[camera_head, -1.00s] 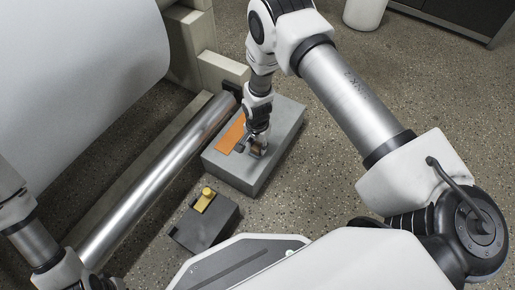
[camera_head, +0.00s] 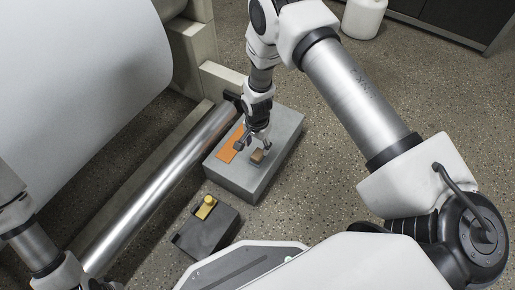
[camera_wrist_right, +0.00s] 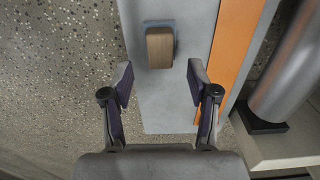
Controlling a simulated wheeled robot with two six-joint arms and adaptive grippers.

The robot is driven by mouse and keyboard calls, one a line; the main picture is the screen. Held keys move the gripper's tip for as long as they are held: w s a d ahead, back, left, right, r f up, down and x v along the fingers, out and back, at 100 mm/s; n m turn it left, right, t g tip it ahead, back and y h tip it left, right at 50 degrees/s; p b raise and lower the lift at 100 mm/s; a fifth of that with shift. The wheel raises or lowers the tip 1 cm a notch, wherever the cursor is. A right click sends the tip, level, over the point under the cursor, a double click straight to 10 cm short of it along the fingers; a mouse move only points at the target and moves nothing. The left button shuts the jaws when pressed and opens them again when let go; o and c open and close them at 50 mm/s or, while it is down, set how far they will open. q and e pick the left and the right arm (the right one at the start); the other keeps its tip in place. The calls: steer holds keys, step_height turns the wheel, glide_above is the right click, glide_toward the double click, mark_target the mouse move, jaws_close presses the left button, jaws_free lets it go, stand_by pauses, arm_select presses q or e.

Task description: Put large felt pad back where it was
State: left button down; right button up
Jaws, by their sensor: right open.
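The large felt pad appears to be the small brown wood-like block with a blue-grey edge under it (camera_head: 257,156). It lies on top of the grey box (camera_head: 238,182), beside an orange strip (camera_head: 230,146). In the right wrist view the block (camera_wrist_right: 160,47) sits just beyond the fingertips, roughly centred between them. My right gripper (camera_head: 253,142) is over the box, close to the block. Its two fingers are spread and empty in the wrist view (camera_wrist_right: 160,76), with the block apart from them. My left arm enters at the lower left, but its fingers are not visible.
A dark box (camera_head: 208,237) with a yellow piece (camera_head: 206,206) on it stands in front. A shiny metal roller (camera_head: 160,190) and a large white paper roll (camera_head: 80,80) are to the left. A white container (camera_head: 363,18) stands at the back. Speckled floor is free to the right.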

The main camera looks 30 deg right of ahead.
mark_target(257, 154)
step_height(257, 154, up, 6)
steer(key=p, duration=0.2)
arm_select(q)
step_height(257, 154, up, 3)
steer(key=shift+f, duration=0.15)
arm_select(e)
steer(key=s+f+n, duration=0.2)
steer(key=s+n, duration=0.9)
steer(key=s, duration=1.5)
steer(key=shift+s+f+n, duration=0.15)
steer(key=shift+f+n, duration=0.15)
